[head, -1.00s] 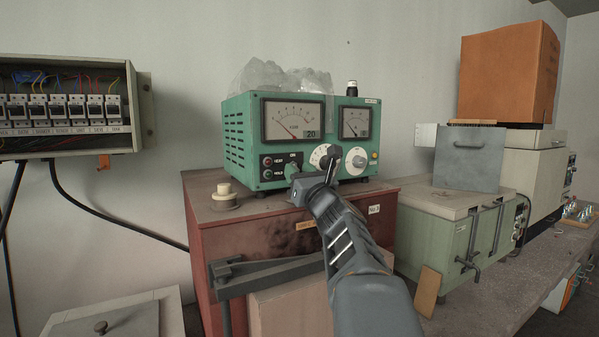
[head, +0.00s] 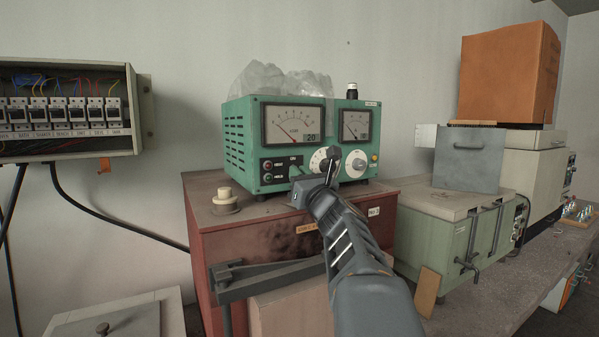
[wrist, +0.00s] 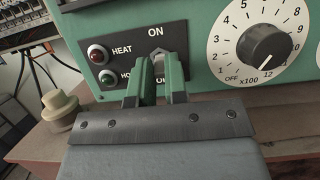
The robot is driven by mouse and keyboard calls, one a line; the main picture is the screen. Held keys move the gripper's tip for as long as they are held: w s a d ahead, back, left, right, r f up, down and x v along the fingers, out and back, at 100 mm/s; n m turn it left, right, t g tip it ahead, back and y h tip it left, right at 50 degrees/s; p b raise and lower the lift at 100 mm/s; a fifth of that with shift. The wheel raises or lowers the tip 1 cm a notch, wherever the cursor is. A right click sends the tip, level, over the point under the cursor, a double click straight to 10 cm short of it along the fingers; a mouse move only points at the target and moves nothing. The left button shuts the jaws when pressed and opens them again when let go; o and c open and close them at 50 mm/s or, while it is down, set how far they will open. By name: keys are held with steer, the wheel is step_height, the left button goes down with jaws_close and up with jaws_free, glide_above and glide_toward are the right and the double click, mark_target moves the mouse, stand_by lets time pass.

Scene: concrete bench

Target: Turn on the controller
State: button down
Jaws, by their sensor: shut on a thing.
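The controller (head: 237,117) is a green box with two needle meters, standing on a red-brown cabinet. Its black lower-left panel carries red HEAT and green HOLD lamps and an ON label, clear in the wrist view (wrist: 118,35). My gripper (head: 297,172) is at this panel, below the ON label. In the wrist view my gripper's fingers (wrist: 158,66) are close together, one on each side of the small grey switch (wrist: 158,64), and shut on it. The fingers hide much of the switch, so its exact position is unclear. A white dial (wrist: 264,45) is to the right.
The red-brown cabinet (head: 240,245) bears a cream knob-like piece (head: 225,198) left of the controller. Crumpled clear plastic (head: 280,80) lies on top of the controller. An open breaker box (head: 68,146) hangs at left. A pale green box (head: 425,235) stands at right.

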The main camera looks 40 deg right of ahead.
step_height(320, 180, up, 2)
steer(key=g+p, duration=0.2)
steer(key=p, duration=0.4)
steer(key=shift+r, duration=0.1)
steer(key=p, duration=0.2)
steer(key=g+p, duration=0.1)
steer(key=p, duration=0.1)
steer(key=shift+r+g, duration=0.25)
steer(key=shift+g, duration=0.05)
steer(key=g+p, duration=0.1)
steer(key=p, duration=0.2)
steer(key=shift+f+g+y+p, duration=0.15)
steer(key=shift+g+y+p, duration=0.15)
steer(key=shift+g+p, duration=0.1)
steer(key=shift+w+g, duration=0.1)
steer(key=shift+g, duration=0.8)
steer(key=c, duration=1.1)
jaws_free()
steer(key=shift+c, duration=0.2)
steer(key=b+v, duration=0.2)
steer(key=v, duration=1.1)
steer(key=shift+s+d+r+b, duration=0.15)
steer(key=shift+s+r+b, duration=0.2)
steer(key=shift+r, duration=0.1)
